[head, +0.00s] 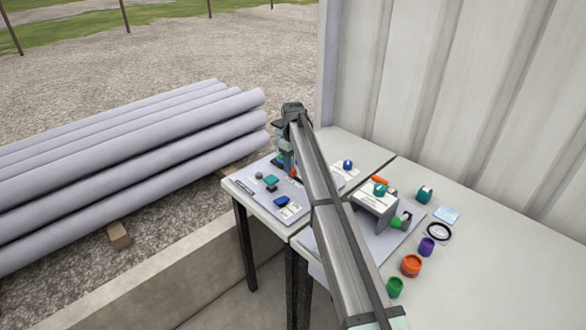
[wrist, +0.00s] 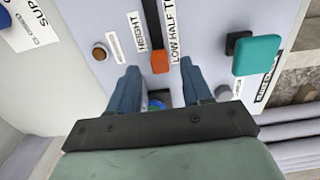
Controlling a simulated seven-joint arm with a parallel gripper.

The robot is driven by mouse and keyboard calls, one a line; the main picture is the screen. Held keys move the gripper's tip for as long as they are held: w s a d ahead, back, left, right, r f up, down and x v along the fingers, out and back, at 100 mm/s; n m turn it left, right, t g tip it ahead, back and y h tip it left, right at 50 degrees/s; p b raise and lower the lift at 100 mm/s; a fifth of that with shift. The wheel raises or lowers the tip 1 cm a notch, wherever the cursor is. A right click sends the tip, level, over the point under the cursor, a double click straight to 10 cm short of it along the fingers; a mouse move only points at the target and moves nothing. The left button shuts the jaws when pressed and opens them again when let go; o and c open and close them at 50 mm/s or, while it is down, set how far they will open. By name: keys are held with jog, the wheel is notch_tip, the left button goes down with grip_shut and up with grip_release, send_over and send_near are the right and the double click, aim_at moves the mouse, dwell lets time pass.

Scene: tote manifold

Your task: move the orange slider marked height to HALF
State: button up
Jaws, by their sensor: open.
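The orange slider (wrist: 160,62) sits in a dark slot in the grey panel (wrist: 95,80), between a HEIGHT label (wrist: 138,32) and a scale label (wrist: 178,30) reading LOW, HALF and a cut-off word. It is beside the LOW end, with slot running upward past HALF. My gripper (wrist: 160,70) is open, its blue-grey fingers on either side of the slider. I cannot tell whether they touch it. In the head view a bit of the orange slider (head: 293,173) shows beside my arm; the arm hides much of the panel.
A teal block control (wrist: 257,55) and a black one stand right of the slider. A brown round button (wrist: 99,53) is at left. A blue round part (wrist: 157,103) shows between my fingers.

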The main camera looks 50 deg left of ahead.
jog(key=shift+f, duration=1.2)
grip_shut()
